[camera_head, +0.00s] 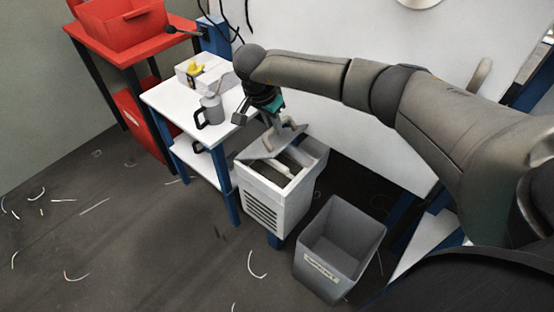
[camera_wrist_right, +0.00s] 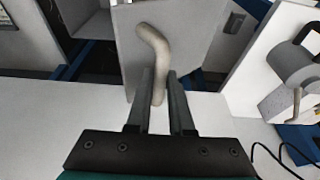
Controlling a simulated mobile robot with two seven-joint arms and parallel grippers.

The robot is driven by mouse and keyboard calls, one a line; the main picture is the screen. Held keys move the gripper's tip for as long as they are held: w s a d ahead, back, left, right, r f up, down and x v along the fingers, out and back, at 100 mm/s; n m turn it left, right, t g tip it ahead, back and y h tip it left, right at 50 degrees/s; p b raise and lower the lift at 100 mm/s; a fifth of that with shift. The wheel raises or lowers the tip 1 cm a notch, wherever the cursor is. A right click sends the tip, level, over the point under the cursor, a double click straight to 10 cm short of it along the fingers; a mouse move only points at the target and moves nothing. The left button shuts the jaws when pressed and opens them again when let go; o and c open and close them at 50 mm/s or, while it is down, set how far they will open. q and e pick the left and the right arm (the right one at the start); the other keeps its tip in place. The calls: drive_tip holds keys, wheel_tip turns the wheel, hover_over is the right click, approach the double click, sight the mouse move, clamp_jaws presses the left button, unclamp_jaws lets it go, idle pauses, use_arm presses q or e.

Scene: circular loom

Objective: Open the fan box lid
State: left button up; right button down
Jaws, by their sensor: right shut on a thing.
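The fan box (camera_head: 262,205) is a white box with a slatted vent on its front, standing beside the white table. Its grey lid (camera_head: 272,146) is tilted up over the left part of the box, and part of the inside shows. My right gripper (camera_head: 281,124) comes down from above and is shut on the lid's bent handle (camera_wrist_right: 153,42). In the right wrist view the lid (camera_wrist_right: 190,30) stands behind the handle, and the fingers of my right gripper (camera_wrist_right: 159,88) close around the handle's lower end. My left gripper is not in view.
A grey labelled bin (camera_head: 338,266) stands on the floor right of the box. The white table (camera_head: 165,101) holds a grey mug-like container (camera_head: 211,110) and a white box with a yellow item (camera_head: 195,68). A red table with a red crate (camera_head: 122,30) stands at the back left.

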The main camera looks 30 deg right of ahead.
drive_tip(key=shift+w+a+r, duration=0.4)
drive_tip(key=shift+w+r, duration=0.2)
drive_tip(key=shift+w, duration=0.1)
drive_tip(key=w+a+r+b, duration=0.2)
drive_tip(key=w+b, duration=0.3)
drive_tip(key=shift+w+a+r+b, duration=0.15)
drive_tip(key=shift+w+r+b, duration=0.05)
drive_tip(key=shift+w+b, duration=0.2)
drive_tip(key=c, duration=1)
unclamp_jaws()
drive_tip(key=shift+s, duration=0.1)
drive_tip(key=o, duration=0.5)
